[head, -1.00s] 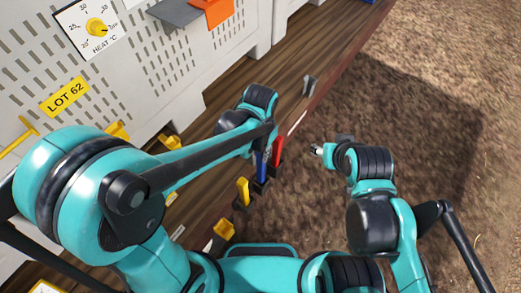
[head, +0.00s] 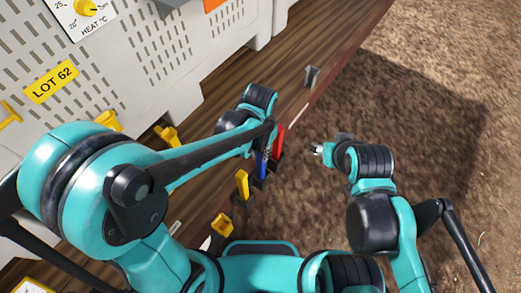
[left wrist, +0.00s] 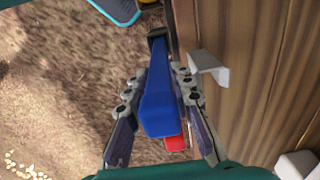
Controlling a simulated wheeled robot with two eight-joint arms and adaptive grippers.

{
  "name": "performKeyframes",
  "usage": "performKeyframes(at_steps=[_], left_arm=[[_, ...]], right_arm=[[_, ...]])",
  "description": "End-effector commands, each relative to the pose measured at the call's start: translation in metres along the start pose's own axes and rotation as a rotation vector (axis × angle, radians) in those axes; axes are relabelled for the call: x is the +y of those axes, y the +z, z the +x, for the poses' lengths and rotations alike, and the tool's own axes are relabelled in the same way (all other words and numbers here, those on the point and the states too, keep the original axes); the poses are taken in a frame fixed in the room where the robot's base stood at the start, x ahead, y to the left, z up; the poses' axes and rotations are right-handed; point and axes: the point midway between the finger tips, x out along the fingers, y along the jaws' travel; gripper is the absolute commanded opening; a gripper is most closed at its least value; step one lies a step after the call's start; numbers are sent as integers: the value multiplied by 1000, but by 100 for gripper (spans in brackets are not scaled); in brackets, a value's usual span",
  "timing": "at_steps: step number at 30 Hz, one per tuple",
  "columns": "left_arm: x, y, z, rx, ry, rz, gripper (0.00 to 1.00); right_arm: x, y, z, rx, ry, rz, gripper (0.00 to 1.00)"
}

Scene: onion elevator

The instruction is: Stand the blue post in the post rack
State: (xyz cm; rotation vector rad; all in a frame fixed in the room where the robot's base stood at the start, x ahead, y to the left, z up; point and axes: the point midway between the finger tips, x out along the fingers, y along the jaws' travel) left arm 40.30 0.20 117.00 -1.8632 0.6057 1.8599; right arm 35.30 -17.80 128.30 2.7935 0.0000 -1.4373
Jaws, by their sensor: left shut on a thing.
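The blue post (head: 262,166) stands at the table's edge beside the red post (head: 278,142). In the left wrist view the blue post (left wrist: 158,100) lies between the fingers of my left gripper (left wrist: 160,82), which is shut on it. Its far end is at a black holder (left wrist: 157,34) of the post rack; I cannot tell how deep it sits. The red post (left wrist: 175,143) shows partly behind it. In the head view my left arm hides most of the left gripper. My right gripper (head: 317,149) is over bare ground to the right, its fingers too small to read.
A grey bracket (head: 312,76) is fixed farther along the wooden surface (head: 300,62). A pale slotted wall with a LOT 62 label (head: 51,82) rises behind. The ground (head: 400,110) at right is clear.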

Motion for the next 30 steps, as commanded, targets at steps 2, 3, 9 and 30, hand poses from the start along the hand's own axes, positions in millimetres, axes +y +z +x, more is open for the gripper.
performKeyframes(at_steps=[2, 3, 9, 30], left_arm=[[0, 0, 6, 0, 0, 0, 0], [0, 0, 8, 0, 0, 0, 0], [0, 0, 19, 0, 0, 0, 0], [0, 0, 45, 0, 0, 0, 0]], right_arm=[[0, 4, 5, 0, 0, 0, 48], [0, 5, 6, 0, 0, 0, 48], [0, 10, 14, 0, 0, 0, 48], [0, 24, 34, 0, 0, 0, 48]])
